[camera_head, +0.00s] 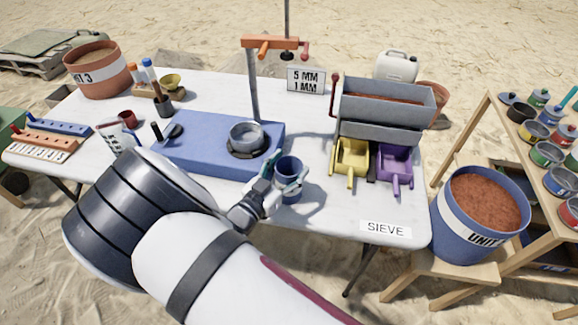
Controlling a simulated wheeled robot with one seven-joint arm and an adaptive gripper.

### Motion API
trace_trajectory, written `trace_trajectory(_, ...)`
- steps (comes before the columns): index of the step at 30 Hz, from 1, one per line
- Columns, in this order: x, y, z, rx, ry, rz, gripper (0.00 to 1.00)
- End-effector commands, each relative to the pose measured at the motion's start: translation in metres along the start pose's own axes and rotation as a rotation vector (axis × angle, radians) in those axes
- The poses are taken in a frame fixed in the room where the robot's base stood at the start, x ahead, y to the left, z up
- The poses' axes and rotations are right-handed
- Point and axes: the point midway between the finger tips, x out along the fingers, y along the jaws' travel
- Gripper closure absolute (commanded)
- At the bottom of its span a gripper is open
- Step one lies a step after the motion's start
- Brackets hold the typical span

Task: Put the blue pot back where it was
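A small blue pot (289,168) is upright at the front of the white table, just right of the blue sieve base. My gripper (281,177) is at the pot, with one finger at its left side and the other across its front. The fingers hide part of the pot's wall. I cannot tell whether they press on it, or whether its bottom touches the table.
The blue base (205,130) carries a grey round pan (246,137) and a post with an orange clamp. Yellow (351,160) and purple (394,165) scoops stand under the grey hopper (385,105). A blue bucket (455,222) and a shelf of coloured pots are at right.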

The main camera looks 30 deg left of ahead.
Motion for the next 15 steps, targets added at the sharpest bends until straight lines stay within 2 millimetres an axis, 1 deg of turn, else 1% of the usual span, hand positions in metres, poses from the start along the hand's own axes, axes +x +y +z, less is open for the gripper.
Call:
trace_trajectory(1,0.0002,0.0001,0.0001,0.000,-0.001,0.000,0.26)
trace_trajectory(2,0.0002,0.0001,0.0000,0.000,-0.001,0.000,0.19)
trace_trajectory(11,0.0002,0.0002,-0.0002,0.000,0.000,0.000,0.19)
trace_trajectory(14,-0.0002,0.0001,-0.0043,0.001,0.000,0.000,0.19)
trace_trajectory(15,-0.0042,-0.0003,-0.0029,0.000,-0.001,-0.001,0.19)
